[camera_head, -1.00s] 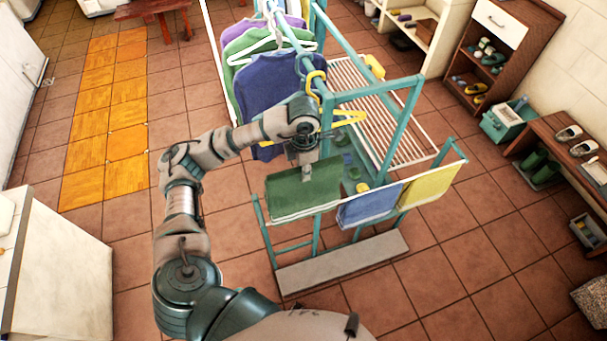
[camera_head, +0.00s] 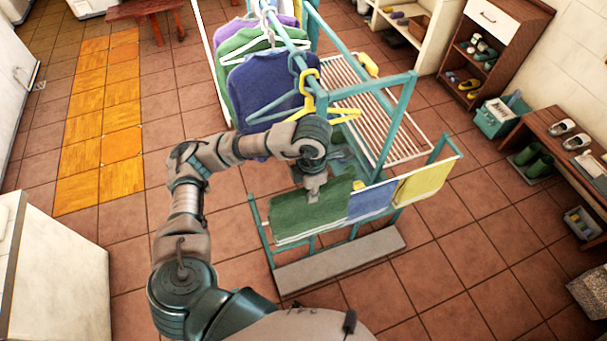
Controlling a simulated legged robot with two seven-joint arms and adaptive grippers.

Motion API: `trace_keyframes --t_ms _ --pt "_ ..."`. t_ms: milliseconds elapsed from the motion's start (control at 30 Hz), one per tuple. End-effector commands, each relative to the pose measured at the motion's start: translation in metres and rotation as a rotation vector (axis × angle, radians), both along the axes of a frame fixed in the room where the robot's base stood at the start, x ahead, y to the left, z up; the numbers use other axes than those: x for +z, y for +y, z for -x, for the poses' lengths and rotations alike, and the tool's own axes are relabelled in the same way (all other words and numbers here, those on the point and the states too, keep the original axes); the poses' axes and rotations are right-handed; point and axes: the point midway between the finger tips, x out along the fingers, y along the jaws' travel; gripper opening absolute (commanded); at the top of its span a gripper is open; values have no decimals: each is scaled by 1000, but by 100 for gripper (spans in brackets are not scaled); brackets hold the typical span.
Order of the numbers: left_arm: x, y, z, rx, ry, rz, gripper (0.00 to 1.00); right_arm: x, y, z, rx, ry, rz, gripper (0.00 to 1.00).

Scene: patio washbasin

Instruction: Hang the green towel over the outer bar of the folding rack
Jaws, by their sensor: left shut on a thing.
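The green towel (camera_head: 305,211) is at the left part of the outer bar of the teal folding rack (camera_head: 405,100), level with the bar. Its lower edge shows a pale trim. Whether it rests on the bar or is just above it I cannot tell. My left gripper (camera_head: 314,192) points down and is shut on the towel's upper edge. A blue towel (camera_head: 371,200) hangs on the same outer bar directly to the right of the green one. A yellow towel (camera_head: 424,183) hangs farther right. The right gripper is not in view.
Shirts on hangers (camera_head: 262,88) hang from the rack's top rail behind my arm. A yellow hanger (camera_head: 308,95) is close to my wrist. A grey base plank (camera_head: 340,260) lies below the bar. A white cabinet (camera_head: 55,270) stands at left. Floor in front is open.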

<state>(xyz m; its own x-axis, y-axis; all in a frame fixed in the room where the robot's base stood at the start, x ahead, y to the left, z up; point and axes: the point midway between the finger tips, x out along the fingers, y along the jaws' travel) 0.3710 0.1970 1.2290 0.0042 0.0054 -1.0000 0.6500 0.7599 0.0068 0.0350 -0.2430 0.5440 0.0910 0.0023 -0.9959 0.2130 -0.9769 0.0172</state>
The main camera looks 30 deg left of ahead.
Motion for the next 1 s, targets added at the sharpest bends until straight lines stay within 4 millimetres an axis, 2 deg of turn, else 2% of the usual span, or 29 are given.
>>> trace_keyframes --t_ms 300,500,1000 --pt "4 -43 36 -5 -3 1 0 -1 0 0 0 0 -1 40" --pt "5 -63 53 -1 -2 1 0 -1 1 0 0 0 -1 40" --pt "5 -65 56 1 -1 1 0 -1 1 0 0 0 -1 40"
